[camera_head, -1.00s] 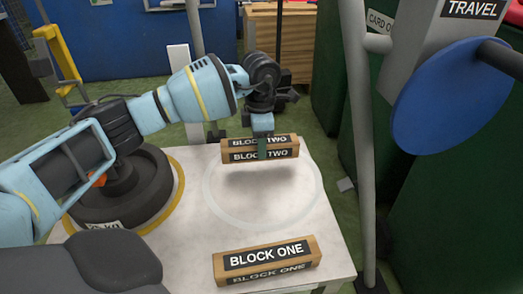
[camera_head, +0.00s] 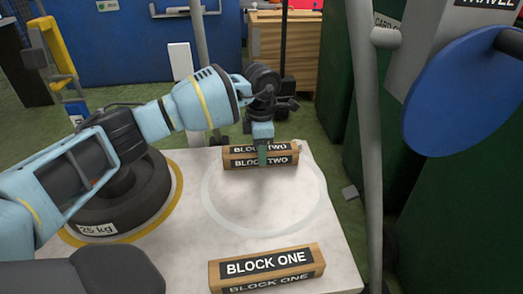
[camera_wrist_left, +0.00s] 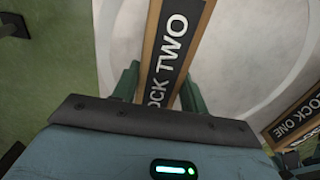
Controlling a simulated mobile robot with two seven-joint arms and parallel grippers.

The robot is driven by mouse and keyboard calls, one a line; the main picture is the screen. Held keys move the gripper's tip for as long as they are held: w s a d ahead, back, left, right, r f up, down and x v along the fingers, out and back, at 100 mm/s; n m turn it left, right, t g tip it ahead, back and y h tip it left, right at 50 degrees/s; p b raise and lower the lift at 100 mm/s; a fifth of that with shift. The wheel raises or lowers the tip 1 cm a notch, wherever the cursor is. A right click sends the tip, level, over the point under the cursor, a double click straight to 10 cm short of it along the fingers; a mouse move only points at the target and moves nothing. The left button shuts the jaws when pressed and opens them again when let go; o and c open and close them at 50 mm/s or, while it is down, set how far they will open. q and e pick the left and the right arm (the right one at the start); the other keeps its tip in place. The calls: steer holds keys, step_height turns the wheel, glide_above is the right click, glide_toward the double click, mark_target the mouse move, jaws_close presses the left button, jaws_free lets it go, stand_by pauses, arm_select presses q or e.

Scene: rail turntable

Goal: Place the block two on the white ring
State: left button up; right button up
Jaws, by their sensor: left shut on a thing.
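Block two (camera_head: 235,161) is a wooden bar with a black label reading "BLOCK TWO". It lies crosswise over the far part of the white ring (camera_head: 213,215) on the pale table. My left gripper (camera_head: 263,157) points down and is shut on the middle of block two. In the left wrist view block two (camera_wrist_left: 172,50) runs between the two green fingers, with the ring's curve behind it. I cannot tell for sure whether the block touches the table. My right gripper is not in view.
Block one (camera_head: 266,266) lies at the table's near edge; it also shows in the left wrist view (camera_wrist_left: 294,122). A dark 25 kg weight (camera_head: 125,205) sits in a yellow ring at left. A grey post (camera_head: 367,130) and blue disc (camera_head: 460,90) stand at right. The ring's middle is clear.

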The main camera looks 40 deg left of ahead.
arm_select(q)
steer(key=shift+f, duration=0.1)
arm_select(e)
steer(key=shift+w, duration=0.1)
arm_select(q)
steer(key=shift+f, duration=0.1)
steer(key=o, duration=0.9)
steer(key=shift+o, duration=1.4)
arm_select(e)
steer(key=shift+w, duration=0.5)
arm_select(q)
step_height(320, 180, up, 12)
steer(key=p, duration=0.4)
steer(key=shift+r, duration=0.2)
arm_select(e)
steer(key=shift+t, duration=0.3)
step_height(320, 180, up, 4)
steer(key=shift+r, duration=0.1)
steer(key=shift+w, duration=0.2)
